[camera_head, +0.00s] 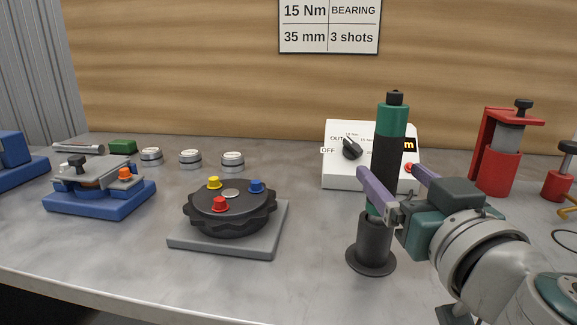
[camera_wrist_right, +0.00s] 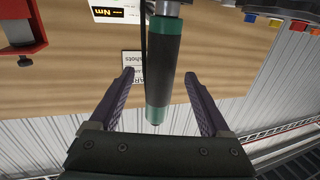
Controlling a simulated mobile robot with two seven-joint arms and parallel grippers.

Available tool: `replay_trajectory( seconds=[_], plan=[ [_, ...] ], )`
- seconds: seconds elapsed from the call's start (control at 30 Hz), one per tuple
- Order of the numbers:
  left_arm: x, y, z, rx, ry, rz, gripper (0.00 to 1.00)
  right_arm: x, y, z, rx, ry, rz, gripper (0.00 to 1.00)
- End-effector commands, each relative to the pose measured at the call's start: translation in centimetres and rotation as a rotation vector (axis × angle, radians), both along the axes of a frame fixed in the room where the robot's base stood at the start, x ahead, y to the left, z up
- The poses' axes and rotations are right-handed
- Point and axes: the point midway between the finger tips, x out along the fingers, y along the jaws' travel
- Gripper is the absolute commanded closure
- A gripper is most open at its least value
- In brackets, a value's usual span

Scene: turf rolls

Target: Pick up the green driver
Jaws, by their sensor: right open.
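The green driver (camera_head: 388,150) stands upright in a dark round holder (camera_head: 372,247) on the right half of the bench. It has green bands, a black grip and a black top. In the right wrist view the driver (camera_wrist_right: 163,65) runs down between the fingers. My right gripper (camera_head: 395,175) is open, with its purple fingers on either side of the driver's body. The right wrist view shows the open fingers (camera_wrist_right: 165,88) with gaps on both sides of the driver. My left gripper is not in view.
A white controller box (camera_head: 340,172) with a dial stands behind the driver. A red press (camera_head: 497,160) stands at the right. A black round fixture (camera_head: 230,208) with coloured knobs and a blue-based clamp (camera_head: 98,200) are at the left. Bench between fixture and holder is clear.

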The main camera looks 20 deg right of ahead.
Motion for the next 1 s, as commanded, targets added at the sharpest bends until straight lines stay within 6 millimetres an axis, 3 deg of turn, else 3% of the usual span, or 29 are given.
replay_trajectory(
  seconds=[0.2, 0.5, 1.0],
  plan=[
    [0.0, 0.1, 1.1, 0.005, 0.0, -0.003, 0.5, 3.0, -0.8, 0.3, -0.001, -0.001, 0.0, 0.19],
    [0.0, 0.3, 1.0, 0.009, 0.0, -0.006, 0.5, 3.4, -1.0, 0.1, 0.0, 0.0, 0.0, 0.19],
    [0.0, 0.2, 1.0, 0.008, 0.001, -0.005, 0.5, 3.4, -0.9, 0.2, 0.0, 0.0, 0.0, 0.74]
  ],
)
